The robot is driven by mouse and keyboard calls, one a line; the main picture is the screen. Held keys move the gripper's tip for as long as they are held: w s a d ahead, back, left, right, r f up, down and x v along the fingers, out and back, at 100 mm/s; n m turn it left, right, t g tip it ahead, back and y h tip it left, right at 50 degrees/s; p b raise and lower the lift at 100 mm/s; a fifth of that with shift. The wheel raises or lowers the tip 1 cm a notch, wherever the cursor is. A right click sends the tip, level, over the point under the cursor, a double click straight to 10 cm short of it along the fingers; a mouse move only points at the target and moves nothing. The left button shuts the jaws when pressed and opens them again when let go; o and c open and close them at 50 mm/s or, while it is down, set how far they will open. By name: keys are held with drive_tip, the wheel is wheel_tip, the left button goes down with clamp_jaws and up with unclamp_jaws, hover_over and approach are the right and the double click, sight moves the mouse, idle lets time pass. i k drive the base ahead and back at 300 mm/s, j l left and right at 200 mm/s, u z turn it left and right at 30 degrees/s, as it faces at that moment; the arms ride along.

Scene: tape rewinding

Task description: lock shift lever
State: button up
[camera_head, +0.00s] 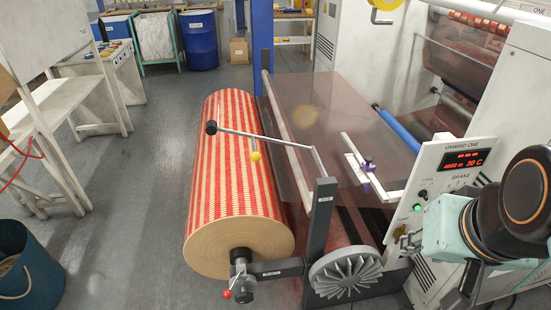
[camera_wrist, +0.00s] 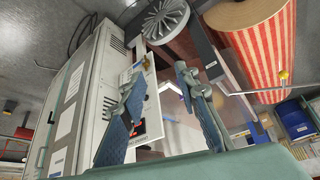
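I cannot tell for certain which part is the shift lever. A short lever with a red ball knob (camera_head: 227,294) hangs at the shaft end of the large red-striped roll (camera_head: 238,185), in the head view. A rod with a yellow ball (camera_head: 255,156) stands across the roll; the yellow ball also shows in the wrist view (camera_wrist: 284,75). My gripper (camera_wrist: 159,72) is open and empty in the wrist view, its two blue-grey fingers apart, in front of the control panel and machine.
A finned grey wheel (camera_head: 345,273) sits beside the roll shaft. The control panel (camera_head: 450,180) with a red display stands between the wheel and my arm. A dark upright post (camera_head: 320,220) carries the rod. Grey floor is clear left of the roll, beside a blue bin (camera_head: 30,265).

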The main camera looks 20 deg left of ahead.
sight(226, 294)
drive_tip(key=u, duration=1.3)
drive_tip(key=i+j, duration=0.1)
drive_tip(key=j, duration=0.15)
drive_tip(key=i, duration=0.35)
drive_tip(key=z, duration=0.7)
